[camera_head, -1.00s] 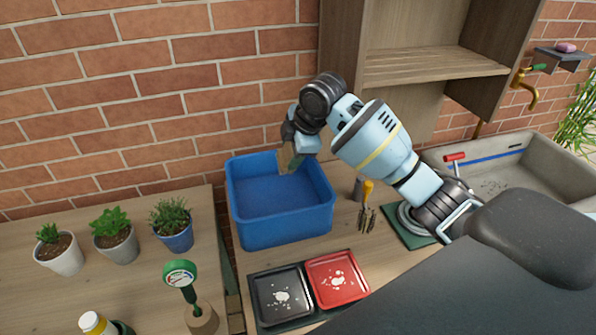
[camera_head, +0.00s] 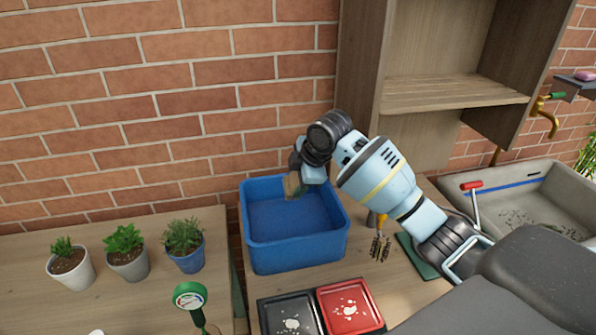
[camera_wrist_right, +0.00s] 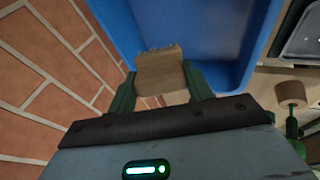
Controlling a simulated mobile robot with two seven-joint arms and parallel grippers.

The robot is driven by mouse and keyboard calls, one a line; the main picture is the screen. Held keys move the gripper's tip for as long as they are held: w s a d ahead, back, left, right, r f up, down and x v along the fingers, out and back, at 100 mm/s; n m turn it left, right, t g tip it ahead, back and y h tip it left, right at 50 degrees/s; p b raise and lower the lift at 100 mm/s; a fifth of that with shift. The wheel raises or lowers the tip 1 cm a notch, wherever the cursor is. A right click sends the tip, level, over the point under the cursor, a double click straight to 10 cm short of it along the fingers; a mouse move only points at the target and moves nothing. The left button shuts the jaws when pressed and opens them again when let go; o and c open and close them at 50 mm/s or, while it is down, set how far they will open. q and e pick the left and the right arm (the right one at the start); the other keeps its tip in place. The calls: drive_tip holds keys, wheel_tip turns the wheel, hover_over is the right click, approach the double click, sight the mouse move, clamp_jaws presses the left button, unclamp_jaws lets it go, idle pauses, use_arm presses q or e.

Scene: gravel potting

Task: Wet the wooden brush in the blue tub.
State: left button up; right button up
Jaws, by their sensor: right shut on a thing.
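The blue tub (camera_head: 298,250) stands on the table against the brick wall; its blue inside shows, and I cannot tell whether it holds water. My right gripper (camera_head: 301,182) is over the tub's back right part. In the right wrist view my right gripper (camera_wrist_right: 160,88) is shut on the wooden brush (camera_wrist_right: 162,72), a light wood block between its two green fingers. The brush (camera_head: 292,186) shows in the head view as a small tan block over the tub opening. Its bristles are hardly visible. My left gripper is not in view.
Several potted plants (camera_head: 125,251) stand left of the tub. A black tray (camera_head: 287,305) and a red tray (camera_head: 349,306) lie in front of it. A small fork (camera_head: 380,248) is to its right, and a wooden shelf (camera_head: 455,95) is behind my right arm.

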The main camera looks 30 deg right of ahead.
drive_tip(key=shift+f, duration=0.8)
drive_tip(key=shift+f+b, duration=0.35)
drive_tip(key=shift+f, duration=2.15)
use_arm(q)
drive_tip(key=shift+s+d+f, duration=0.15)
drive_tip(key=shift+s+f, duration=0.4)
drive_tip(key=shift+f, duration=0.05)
use_arm(e)
drive_tip(key=shift+f, duration=0.6)
